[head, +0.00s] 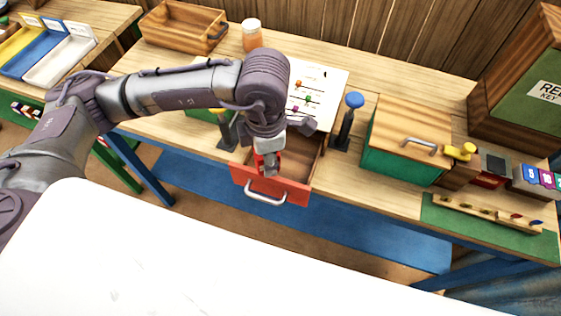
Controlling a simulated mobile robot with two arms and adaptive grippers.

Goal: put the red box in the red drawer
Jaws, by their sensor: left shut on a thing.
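The red drawer (289,190) is pulled out from the table's front edge. Its red front has a pale handle, and part of its wooden inside shows to the right of my gripper. My left gripper (266,168) points down over the left part of the open drawer, just behind its front. It is shut on the red box (258,159), of which only a small part shows between the fingers. I cannot tell whether the box touches the drawer's bottom. My right gripper is not in view.
Two dark posts flank the drawer; the right one has a blue knob (354,100). A green box with a wooden lid (412,125) stands right of it. A white board (318,95) with coloured pegs lies behind. A wooden tray (180,30) and an orange jar (252,38) stand at the back left.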

